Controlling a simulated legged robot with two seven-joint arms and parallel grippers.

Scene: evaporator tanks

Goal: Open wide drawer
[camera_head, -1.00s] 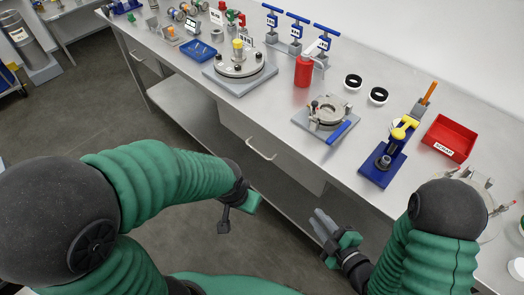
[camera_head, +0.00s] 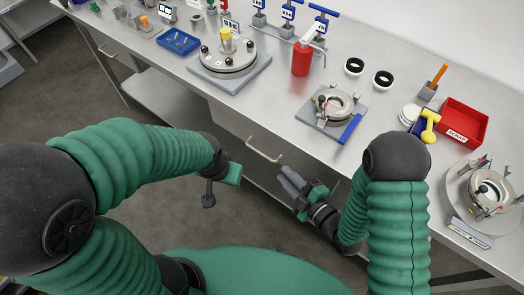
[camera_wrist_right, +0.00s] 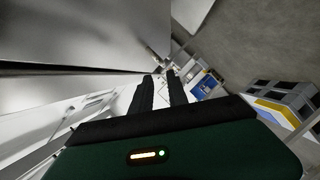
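The wide drawer (camera_head: 232,122) is under the workbench top, its grey front closed flush as far as I can see. Its bar handle (camera_head: 264,150) sticks out from the front. My right gripper (camera_head: 286,180) is just below and to the right of the handle, apart from it, fingers pointing up toward the drawer. In the right wrist view its two dark fingers (camera_wrist_right: 161,76) have a narrow gap with nothing held between them. My left gripper (camera_head: 222,184) hangs to the left of the handle, empty; its finger spacing is unclear.
The workbench (camera_head: 285,105) holds a round flanged vessel (camera_head: 228,60), a red bottle (camera_head: 302,58), a clamp fixture (camera_head: 333,105) and a red bin (camera_head: 462,122). Another handle (camera_head: 107,52) is at the far left. A lower shelf (camera_head: 165,105) runs beneath the bench. Floor in front is clear.

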